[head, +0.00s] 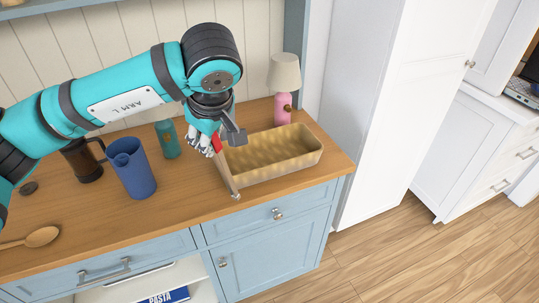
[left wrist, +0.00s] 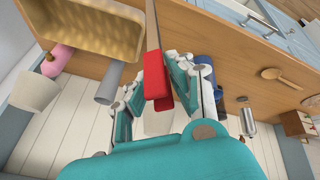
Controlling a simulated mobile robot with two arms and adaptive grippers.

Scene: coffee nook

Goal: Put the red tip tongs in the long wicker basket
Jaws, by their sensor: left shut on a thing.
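My left gripper (head: 208,147) is shut on the red end of the red tip tongs (head: 227,176). The tongs slant down from the fingers, with the pale far end near the counter's front edge. In the left wrist view the red tip tongs (left wrist: 157,84) show between the fingers of my left gripper (left wrist: 172,70). The long wicker basket (head: 306,157) stands on the counter just right of the tongs and looks empty where I see inside. Its left end is partly hidden by the gripper and tongs. The basket (left wrist: 92,50) is at the upper left in the wrist view.
A pink lamp (head: 282,106) stands behind the basket. A teal bottle (head: 167,139), a blue pitcher (head: 133,172) and a dark press (head: 80,162) stand left of the gripper. A wooden spoon (head: 40,237) lies at the front left. The counter (head: 180,210) in front of the pitcher is clear.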

